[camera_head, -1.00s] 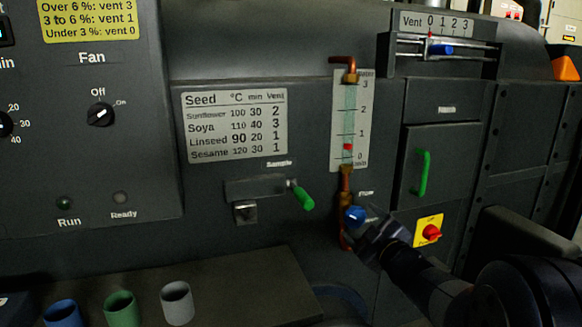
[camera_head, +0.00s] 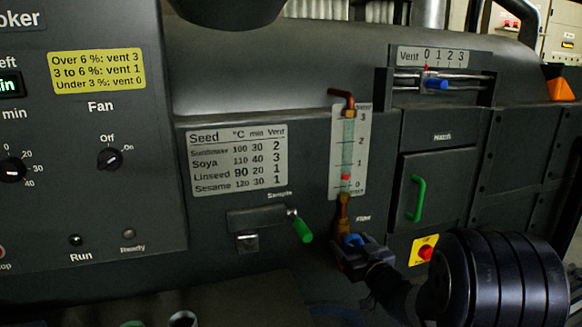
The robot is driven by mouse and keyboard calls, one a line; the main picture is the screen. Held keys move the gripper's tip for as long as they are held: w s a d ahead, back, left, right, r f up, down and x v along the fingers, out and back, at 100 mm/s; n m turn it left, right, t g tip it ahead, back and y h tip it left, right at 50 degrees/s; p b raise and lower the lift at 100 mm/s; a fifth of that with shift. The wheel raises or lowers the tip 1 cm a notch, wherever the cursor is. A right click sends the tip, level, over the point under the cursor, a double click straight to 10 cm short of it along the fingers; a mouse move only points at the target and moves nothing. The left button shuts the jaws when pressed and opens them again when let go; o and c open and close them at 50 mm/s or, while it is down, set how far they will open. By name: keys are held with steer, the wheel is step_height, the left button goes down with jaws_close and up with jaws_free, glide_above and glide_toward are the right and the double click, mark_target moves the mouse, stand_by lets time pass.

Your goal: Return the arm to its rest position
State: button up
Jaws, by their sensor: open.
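My gripper (camera_head: 352,252) is at the lower middle right, in front of the blue valve knob (camera_head: 353,240) below the flow gauge. The jaws are open around or just beside the knob; contact cannot be told. The flow gauge (camera_head: 347,150) has a clear tube with a red float near the bottom of its scale. My arm reaches in from the lower right and hides part of the panel there.
A green sample handle (camera_head: 302,228) juts out left of my gripper. A red switch on a yellow plate (camera_head: 424,250) and a green door handle (camera_head: 416,198) are close on the right. The vent slider (camera_head: 437,84) is above. Cup rims (camera_head: 183,319) show at the bottom edge.

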steer(key=shift+r+m+p, duration=0.2)
steer(key=shift+m+p, duration=1)
steer(key=shift+p, duration=0.05)
steer(key=v, duration=1)
steer(key=shift+s+d+f+b, duration=0.15)
steer(key=shift+s+b, duration=0.15)
steer(key=shift+s, duration=0.1)
